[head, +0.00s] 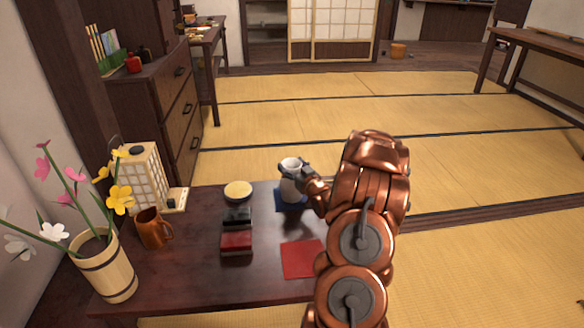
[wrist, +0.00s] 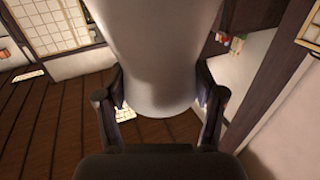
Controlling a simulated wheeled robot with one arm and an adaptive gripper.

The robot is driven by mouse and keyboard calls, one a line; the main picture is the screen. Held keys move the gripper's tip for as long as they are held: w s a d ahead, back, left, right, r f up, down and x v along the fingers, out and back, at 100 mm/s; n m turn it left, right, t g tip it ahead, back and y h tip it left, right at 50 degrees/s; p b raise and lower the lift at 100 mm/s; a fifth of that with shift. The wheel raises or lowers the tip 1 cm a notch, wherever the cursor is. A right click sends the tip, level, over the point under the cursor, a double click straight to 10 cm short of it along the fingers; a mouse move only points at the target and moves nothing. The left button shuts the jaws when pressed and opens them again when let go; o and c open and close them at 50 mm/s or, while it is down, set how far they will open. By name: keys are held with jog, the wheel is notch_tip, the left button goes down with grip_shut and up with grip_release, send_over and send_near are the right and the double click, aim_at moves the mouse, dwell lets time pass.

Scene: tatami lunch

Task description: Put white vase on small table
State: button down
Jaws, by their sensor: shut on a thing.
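The white vase (head: 291,184) is at the far right part of a low dark wooden table (head: 198,278) in the head view. My gripper (head: 298,176) is shut on the vase from the right. In the wrist view the pale vase (wrist: 160,50) fills the middle, between the two dark fingers of my gripper (wrist: 160,108). A blue mat (head: 284,207) lies at the vase's foot. I cannot tell whether the vase touches it. My arm hides part of the table's right side.
On the table are a red mat (head: 301,260), black and red boxes (head: 237,240), a yellow-topped dish (head: 238,191), a brown mug (head: 153,229), a lantern (head: 135,172) and a flower bucket (head: 104,264). A drawer chest (head: 170,110) stands behind. The tatami floor (head: 290,125) is clear.

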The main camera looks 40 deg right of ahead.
jog(key=shift+c, duration=0.7)
grip_release()
jog(key=shift+r, duration=0.1)
